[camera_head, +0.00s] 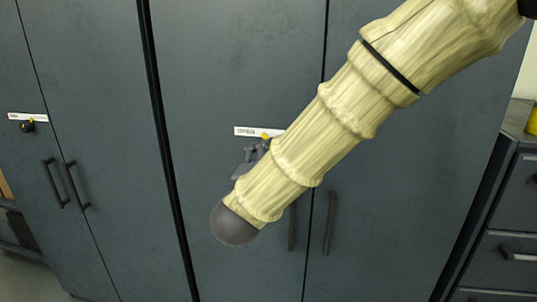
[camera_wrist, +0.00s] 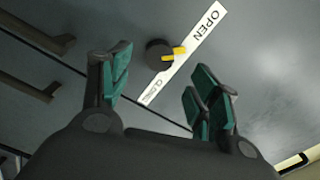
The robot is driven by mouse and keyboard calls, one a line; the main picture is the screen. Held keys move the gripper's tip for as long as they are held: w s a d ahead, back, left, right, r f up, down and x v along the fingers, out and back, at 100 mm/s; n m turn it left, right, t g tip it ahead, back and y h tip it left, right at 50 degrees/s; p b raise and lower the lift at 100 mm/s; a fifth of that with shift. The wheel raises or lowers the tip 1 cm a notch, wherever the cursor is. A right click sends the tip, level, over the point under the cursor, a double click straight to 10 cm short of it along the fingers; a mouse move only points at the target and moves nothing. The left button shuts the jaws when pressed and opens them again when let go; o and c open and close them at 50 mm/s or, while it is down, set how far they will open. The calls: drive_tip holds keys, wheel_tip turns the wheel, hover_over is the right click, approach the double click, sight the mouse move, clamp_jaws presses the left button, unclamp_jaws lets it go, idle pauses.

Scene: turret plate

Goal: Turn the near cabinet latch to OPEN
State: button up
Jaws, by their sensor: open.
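The near cabinet latch is a round dark knob (camera_wrist: 157,54) with a yellow pointer (camera_wrist: 176,53) in the wrist view. A white label (camera_wrist: 187,54) beside it reads OPEN at its upper right end and what looks like CLOSED at its lower left. The pointer lies across the label between the two words. My gripper (camera_wrist: 158,72) is open and empty, with green-padded fingers on either side of the knob in the picture. I cannot tell the remaining depth. In the head view, my gripper (camera_head: 248,158) is partly hidden by my arm, just below the label (camera_head: 250,131).
The near cabinet's door handles (camera_head: 330,222) hang below the latch. A second cabinet at the left has its own latch (camera_head: 28,126) and handles (camera_head: 75,187). A drawer unit (camera_head: 510,220) stands at the right.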

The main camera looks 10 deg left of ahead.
drive_tip(key=shift+s, duration=2.35)
drive_tip(key=w+d+f+n+g, duration=0.1)
drive_tip(key=d+f, duration=0.2)
drive_tip(key=f, duration=0.3)
drive_tip(key=w+d+f+n+g+y, duration=0.1)
drive_tip(key=d+f+n+g, duration=0.1)
drive_tip(key=f, duration=0.5)
drive_tip(key=w+d+f+n+g, duration=0.1)
drive_tip(key=d+f, duration=0.2)
drive_tip(key=f, duration=0.3)
drive_tip(key=s+d+f+n+g+p, duration=0.1)
drive_tip(key=s+d+f+n+g, duration=0.2)
drive_tip(key=f, duration=0.5)
drive_tip(key=s+d+f+n+g, duration=0.1)
drive_tip(key=s+d+f, duration=0.3)
drive_tip(key=f, duration=0.5)
drive_tip(key=s+d+f+n+g, duration=0.3)
drive_tip(key=s+d+f+g, duration=0.2)
drive_tip(key=s+d+f, duration=0.9)
drive_tip(key=s+d+f+n+g, duration=0.1)
drive_tip(key=s+d+f+g, duration=0.1)
drive_tip(key=s, duration=0.6)
drive_tip(key=s+d+f+n+g+h+p, duration=0.1)
drive_tip(key=s+d+f+g, duration=0.1)
drive_tip(key=s+d+f, duration=0.3)
drive_tip(key=s+d, duration=0.1)
drive_tip(key=s, duration=0.2)
drive_tip(key=shift+f+n+g, duration=0.25)
drive_tip(key=shift+n+g, duration=0.15)
